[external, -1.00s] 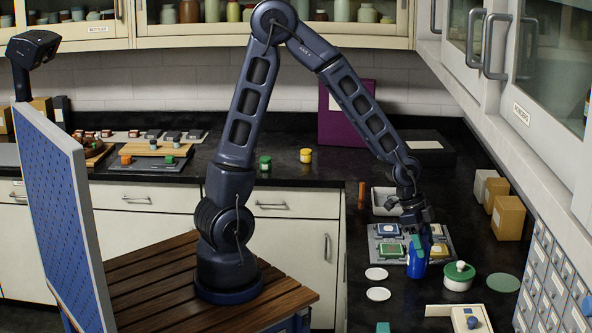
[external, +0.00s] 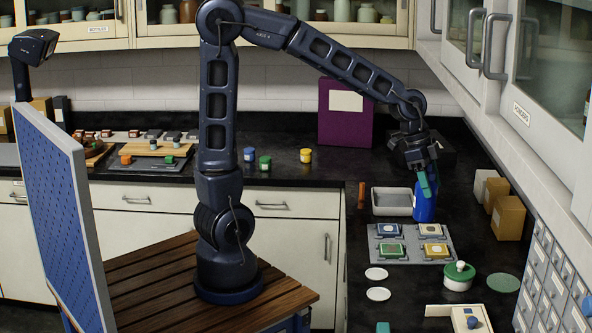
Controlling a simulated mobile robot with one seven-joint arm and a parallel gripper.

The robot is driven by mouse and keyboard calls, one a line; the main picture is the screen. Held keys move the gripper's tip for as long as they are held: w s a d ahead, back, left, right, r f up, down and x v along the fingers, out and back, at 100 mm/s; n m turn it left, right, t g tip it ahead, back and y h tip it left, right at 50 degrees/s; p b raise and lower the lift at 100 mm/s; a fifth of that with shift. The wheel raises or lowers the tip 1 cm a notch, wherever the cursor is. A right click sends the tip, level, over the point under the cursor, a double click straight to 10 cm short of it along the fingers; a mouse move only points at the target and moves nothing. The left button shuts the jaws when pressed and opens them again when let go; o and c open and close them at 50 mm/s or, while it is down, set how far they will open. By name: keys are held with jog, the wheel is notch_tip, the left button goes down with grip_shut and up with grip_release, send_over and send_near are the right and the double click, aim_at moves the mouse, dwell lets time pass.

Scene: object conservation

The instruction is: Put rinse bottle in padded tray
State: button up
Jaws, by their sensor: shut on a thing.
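The rinse bottle (external: 425,209) is blue and upright. My gripper (external: 425,181) is shut on its upper part from above, and its teal fingers cover the top of the bottle. A shallow pale grey tray (external: 392,212) with raised walls, which looks like the padded tray, lies on the black counter just left of the bottle. The bottle overlaps the tray's right end in the picture; whether it is above the tray or beside it I cannot tell. Any padding inside is too small to make out.
A grey board (external: 455,260) with several coloured square pieces lies in front of the tray. An orange-brown cylinder (external: 361,195) stands left of it. Cardboard boxes (external: 508,218) stand at right, a purple box (external: 345,128) behind. A green-and-white lidded pot (external: 458,279) stands in front.

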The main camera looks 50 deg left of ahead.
jog(key=w+a+r+n+t, duration=0.2)
jog(key=w+a+n, duration=0.5)
jog(key=w+a, duration=1.75)
jog(key=w+a+n+y, duration=0.2)
jog(key=w+a, duration=0.6)
jog(key=a, duration=0.4)
notch_tip(320, 180, down, 20)
jog(key=t, duration=0.1)
jog(key=shift+w+d, duration=0.15)
jog(key=shift+f, duration=0.2)
jog(key=o, duration=1.2)
jog(key=shift+c, duration=0.2)
